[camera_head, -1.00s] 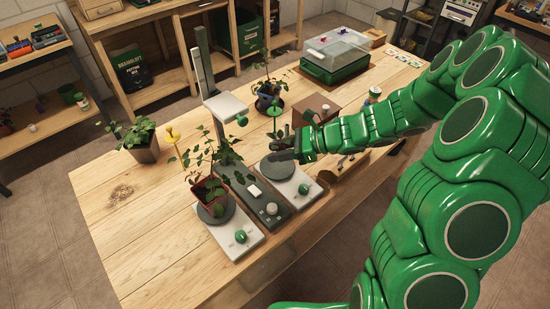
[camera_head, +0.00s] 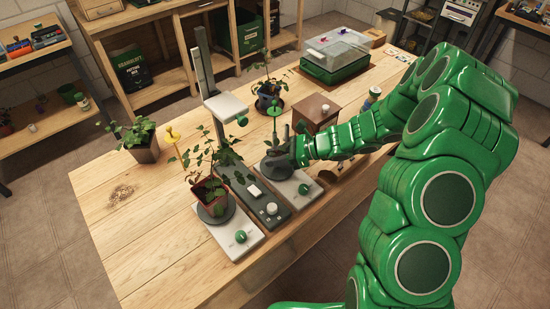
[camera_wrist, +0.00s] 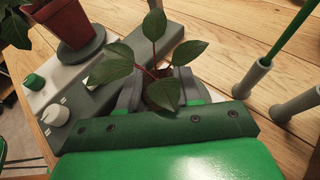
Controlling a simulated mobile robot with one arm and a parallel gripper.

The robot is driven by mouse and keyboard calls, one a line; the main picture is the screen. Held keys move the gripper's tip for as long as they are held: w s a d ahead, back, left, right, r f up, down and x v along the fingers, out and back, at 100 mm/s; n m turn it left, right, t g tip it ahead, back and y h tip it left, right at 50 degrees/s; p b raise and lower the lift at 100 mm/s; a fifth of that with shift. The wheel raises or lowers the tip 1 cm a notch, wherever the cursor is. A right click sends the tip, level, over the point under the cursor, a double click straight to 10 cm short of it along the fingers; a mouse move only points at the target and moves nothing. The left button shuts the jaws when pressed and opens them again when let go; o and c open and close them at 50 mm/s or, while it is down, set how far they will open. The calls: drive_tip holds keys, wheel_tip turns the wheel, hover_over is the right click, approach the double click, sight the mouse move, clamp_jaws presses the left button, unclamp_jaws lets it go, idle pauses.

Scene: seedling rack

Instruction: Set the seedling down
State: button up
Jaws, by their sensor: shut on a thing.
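My gripper (camera_wrist: 160,98) is shut on a small seedling (camera_wrist: 160,55), with broad green leaves and reddish stems spreading above the jaws. A brown patch shows at its base, but the leaves hide most of the grip. In the head view my gripper (camera_head: 276,152) is over the right-hand round grey disc (camera_head: 277,170) of the bench device. I cannot tell whether the seedling touches the disc. A leafy plant in a red-brown pot (camera_head: 209,190) stands on the left disc; the pot also shows in the wrist view (camera_wrist: 70,22).
The device has a dark middle strip (camera_head: 262,200), green knobs and an upright lamp (camera_head: 224,106). A green-topped stake (camera_head: 275,112) stands just behind my gripper.

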drive_tip(key=shift+f, duration=0.4)
drive_tip(key=o, duration=1)
drive_tip(key=shift+f, duration=0.1)
drive_tip(key=shift+d+r, duration=0.2)
drive_tip(key=v, duration=1.1)
drive_tip(key=shift+d, duration=0.3)
drive_tip(key=shift+r, duration=0.15)
